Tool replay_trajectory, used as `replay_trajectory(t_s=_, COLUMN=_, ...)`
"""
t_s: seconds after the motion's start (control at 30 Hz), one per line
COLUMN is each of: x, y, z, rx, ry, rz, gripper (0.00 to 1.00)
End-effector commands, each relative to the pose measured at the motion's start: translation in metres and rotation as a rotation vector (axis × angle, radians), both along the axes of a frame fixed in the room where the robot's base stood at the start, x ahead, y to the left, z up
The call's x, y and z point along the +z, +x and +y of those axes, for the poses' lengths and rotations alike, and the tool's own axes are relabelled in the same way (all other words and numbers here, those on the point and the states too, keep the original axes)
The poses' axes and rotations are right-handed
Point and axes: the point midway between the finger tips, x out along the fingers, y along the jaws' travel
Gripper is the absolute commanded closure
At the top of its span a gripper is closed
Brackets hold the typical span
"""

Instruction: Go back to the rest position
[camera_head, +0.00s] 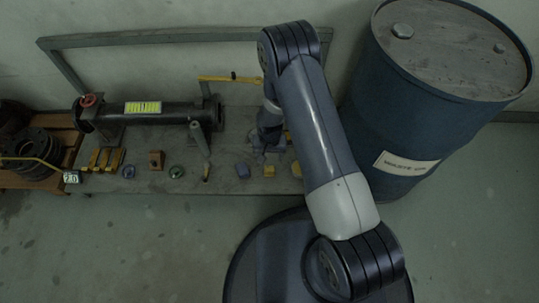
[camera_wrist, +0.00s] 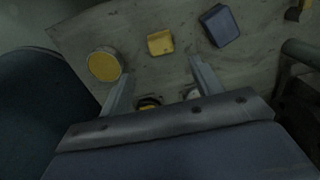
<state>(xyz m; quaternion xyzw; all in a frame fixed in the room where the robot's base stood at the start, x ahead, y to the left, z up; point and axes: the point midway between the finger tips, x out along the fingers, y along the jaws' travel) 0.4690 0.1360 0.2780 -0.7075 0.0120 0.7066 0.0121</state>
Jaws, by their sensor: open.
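My gripper (camera_wrist: 160,78) is open over the bench, its two fingers apart in the wrist view. Nothing is clearly held between them. A small dark and yellow piece (camera_wrist: 148,103) shows between the finger bases, partly hidden by the gripper body. A yellow round piece (camera_wrist: 103,66), a yellow square block (camera_wrist: 160,43) and a blue block (camera_wrist: 220,25) lie on the bench beyond the fingertips. In the head view my arm reaches over the bench and largely hides the gripper.
A large blue drum (camera_head: 385,120) stands right of my arm, close to it. The grey bench (camera_head: 225,185) holds several small blocks along its front. Dark round parts (camera_head: 30,150) sit on a wooden pallet at far left. The floor in front of the bench is clear at left.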

Motion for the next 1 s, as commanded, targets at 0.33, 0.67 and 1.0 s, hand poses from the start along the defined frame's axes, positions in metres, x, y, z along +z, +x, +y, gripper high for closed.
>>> replay_trajectory(t_s=0.33, x=-0.03, y=-0.001, z=0.0, rx=0.0, ry=-0.001, rz=0.003, gripper=0.38)
replay_trajectory(t_s=0.67, x=-0.097, y=-0.001, z=0.0, rx=0.0, ry=-0.001, rz=0.002, gripper=0.38)
replay_trajectory(t_s=1.0, x=-0.099, y=0.001, z=0.0, rx=0.0, ry=0.001, rz=-0.002, gripper=0.38)
